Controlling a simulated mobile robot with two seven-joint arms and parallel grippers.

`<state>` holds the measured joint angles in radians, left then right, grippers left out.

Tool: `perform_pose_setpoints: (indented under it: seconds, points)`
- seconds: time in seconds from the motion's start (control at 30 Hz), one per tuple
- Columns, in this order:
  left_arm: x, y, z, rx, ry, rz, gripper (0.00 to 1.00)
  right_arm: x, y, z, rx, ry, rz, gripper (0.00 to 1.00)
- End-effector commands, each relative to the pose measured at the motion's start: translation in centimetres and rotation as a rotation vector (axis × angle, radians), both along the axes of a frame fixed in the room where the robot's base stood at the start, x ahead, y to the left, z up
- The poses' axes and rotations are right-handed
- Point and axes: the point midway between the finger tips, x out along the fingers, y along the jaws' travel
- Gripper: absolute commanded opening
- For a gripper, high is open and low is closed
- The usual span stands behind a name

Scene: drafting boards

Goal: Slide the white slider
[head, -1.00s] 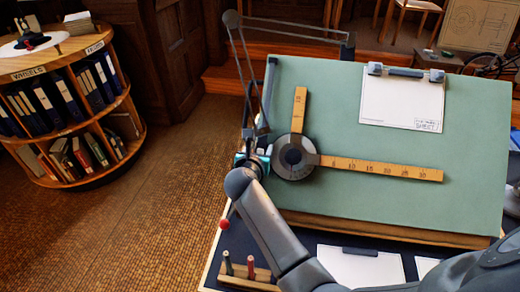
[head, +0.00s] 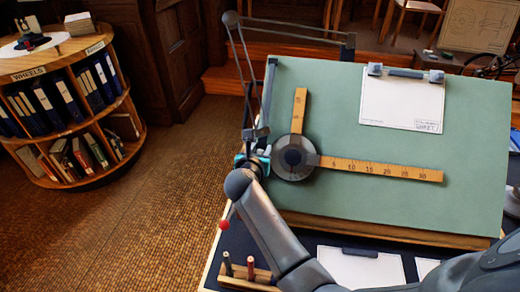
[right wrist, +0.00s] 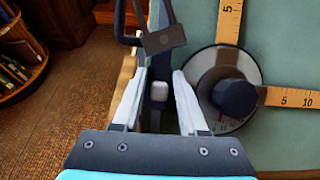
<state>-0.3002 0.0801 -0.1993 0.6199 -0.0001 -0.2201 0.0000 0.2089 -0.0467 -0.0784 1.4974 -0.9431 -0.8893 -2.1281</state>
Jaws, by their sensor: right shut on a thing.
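The white slider (right wrist: 159,91) is a small pale block on the dark rail at the left edge of the green drafting board (head: 450,195). It shows in the right wrist view between the two fingers of my right gripper (right wrist: 159,82), which is shut on it. In the head view my right gripper (head: 251,162) is at the board's left edge, and its wrist and fingers hide the slider there. My left gripper is in neither view.
The drafting head (head: 294,158) with two wooden rulers lies just right of my gripper. A dark linkage arm (head: 240,62) rises behind it. A clipped sheet (head: 402,101) is at the board's upper right. A red knob (head: 224,225) sits below left.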

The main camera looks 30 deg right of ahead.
Motion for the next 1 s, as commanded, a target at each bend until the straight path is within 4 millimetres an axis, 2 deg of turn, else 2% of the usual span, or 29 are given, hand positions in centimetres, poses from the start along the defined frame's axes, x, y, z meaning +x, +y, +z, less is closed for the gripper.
perform_pose_setpoints:
  seconds: [0.73,0.87,1.0]
  points:
    - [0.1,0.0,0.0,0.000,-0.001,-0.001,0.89,-0.1,0.1,-0.1,0.001,0.002,0.001,0.00]
    - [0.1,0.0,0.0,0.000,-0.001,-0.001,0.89,-1.0,0.8,-1.4,0.000,0.008,0.002,0.00]
    - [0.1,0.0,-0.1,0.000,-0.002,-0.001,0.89,-3.1,2.3,-4.1,0.002,0.014,0.002,0.00]
